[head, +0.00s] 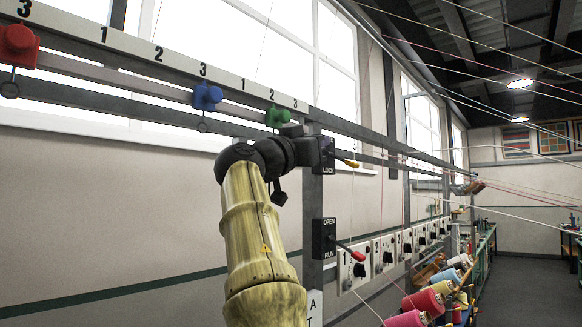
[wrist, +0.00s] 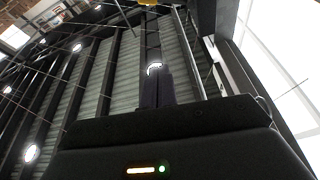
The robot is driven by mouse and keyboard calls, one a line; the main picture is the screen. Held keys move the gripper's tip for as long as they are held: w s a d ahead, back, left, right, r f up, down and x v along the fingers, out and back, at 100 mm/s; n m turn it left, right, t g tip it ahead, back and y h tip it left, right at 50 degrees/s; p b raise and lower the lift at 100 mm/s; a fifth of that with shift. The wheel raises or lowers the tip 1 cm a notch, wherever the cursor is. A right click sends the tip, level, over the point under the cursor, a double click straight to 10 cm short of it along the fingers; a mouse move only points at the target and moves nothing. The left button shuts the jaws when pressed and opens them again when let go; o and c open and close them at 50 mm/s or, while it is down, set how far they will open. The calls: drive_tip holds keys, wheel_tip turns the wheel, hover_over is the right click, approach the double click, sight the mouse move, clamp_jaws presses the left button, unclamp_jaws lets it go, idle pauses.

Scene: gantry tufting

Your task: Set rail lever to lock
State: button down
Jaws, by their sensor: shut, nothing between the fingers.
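The rail lever has a yellow tip (head: 352,163) and sticks out to the right from a black box (head: 328,165) marked LOCK, on a grey post. The tip points right and slightly down. The box's upper label is hidden behind my wrist. My gripper's dark fingers show together in the wrist view (wrist: 154,82), pointing up toward the ceiling, with nothing between them. In the head view my dark wrist is right beside the box's left side, and whether it touches cannot be told. A yellow piece (wrist: 205,15) shows at the top of the wrist view; I cannot tell what it is.
Red (head: 17,44), blue (head: 207,97) and green (head: 277,117) carriages sit on the numbered rail. Dial panels (head: 353,265), yarn cones (head: 424,302) and strung threads lie right.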

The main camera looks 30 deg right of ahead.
drive_tip(key=b+v, duration=0.3)
drive_tip(key=v, duration=0.4)
drive_tip(key=shift+a, duration=0.4)
